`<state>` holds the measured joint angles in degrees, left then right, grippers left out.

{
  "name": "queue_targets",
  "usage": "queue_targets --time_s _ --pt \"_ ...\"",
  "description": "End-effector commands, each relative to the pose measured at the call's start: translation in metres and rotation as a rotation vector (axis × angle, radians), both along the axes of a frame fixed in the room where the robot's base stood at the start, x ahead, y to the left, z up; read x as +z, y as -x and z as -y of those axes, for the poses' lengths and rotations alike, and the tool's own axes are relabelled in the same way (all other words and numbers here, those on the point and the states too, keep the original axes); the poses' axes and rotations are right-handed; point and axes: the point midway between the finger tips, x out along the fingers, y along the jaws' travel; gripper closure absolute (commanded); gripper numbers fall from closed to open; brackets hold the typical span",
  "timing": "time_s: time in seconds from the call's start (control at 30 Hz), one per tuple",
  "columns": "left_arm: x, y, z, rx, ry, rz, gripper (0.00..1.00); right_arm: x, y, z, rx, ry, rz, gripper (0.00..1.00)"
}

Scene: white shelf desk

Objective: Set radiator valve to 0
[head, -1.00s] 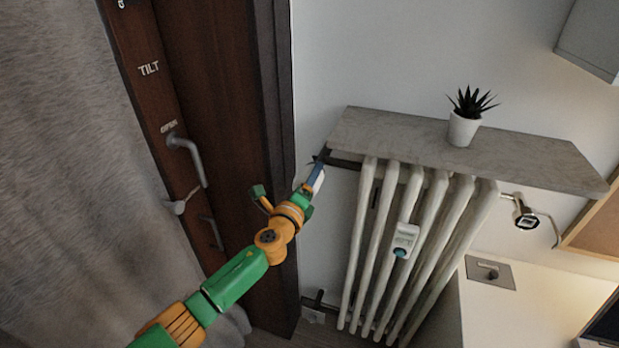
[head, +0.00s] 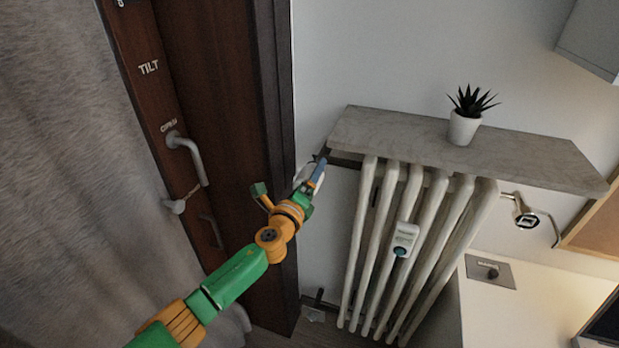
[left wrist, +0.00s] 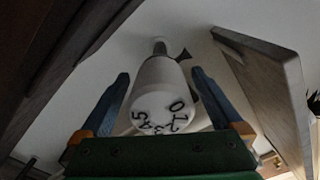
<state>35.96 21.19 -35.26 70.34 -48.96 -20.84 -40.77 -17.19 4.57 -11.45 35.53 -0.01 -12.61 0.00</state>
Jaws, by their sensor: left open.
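The radiator valve is a white round knob (left wrist: 158,88) on the wall pipe, with black numbers on its end face. In the left wrist view the 0 is at the upper right of the face and the 5 at the left. My left gripper (left wrist: 160,74) is open, with one blue finger on each side of the knob; I cannot tell whether either touches it. In the head view the gripper (head: 314,177) is at the radiator's upper left corner, and the knob (head: 303,173) is partly hidden by it. My right gripper is not in view.
A ribbed white radiator (head: 386,235) stands right of the gripper, under a grey stone shelf (head: 540,162) with a potted plant (head: 464,127). A small white device (head: 405,236) hangs on its ribs. A dark wooden door frame (head: 278,130) is close on the left.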

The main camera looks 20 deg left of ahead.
Motion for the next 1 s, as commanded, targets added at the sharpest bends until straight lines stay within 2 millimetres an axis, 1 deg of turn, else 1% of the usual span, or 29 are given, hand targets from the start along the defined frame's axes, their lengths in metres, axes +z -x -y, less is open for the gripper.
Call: queue_targets --time_s 0.07,0.13,0.23,0.4,0.5,0.63,1.0 --pt "0.000 0.002 0.000 0.001 0.000 -0.001 0.00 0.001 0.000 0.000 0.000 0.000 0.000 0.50" --pt "0.001 0.009 -0.001 0.001 -0.001 -0.001 0.00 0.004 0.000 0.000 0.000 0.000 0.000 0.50" --pt "0.001 0.026 -0.001 -0.002 0.000 -0.002 0.00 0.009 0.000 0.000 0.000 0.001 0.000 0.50" --pt "-0.001 0.054 -0.002 -0.002 -0.001 -0.001 0.00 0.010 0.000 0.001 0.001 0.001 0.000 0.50" --pt "-0.001 0.065 -0.002 -0.001 0.000 -0.001 0.00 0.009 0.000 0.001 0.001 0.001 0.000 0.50" --pt "0.000 0.071 -0.003 0.001 0.000 -0.001 0.00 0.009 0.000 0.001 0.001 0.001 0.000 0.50" --pt "0.000 0.071 -0.002 0.000 0.000 0.000 0.00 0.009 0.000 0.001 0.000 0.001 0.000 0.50"
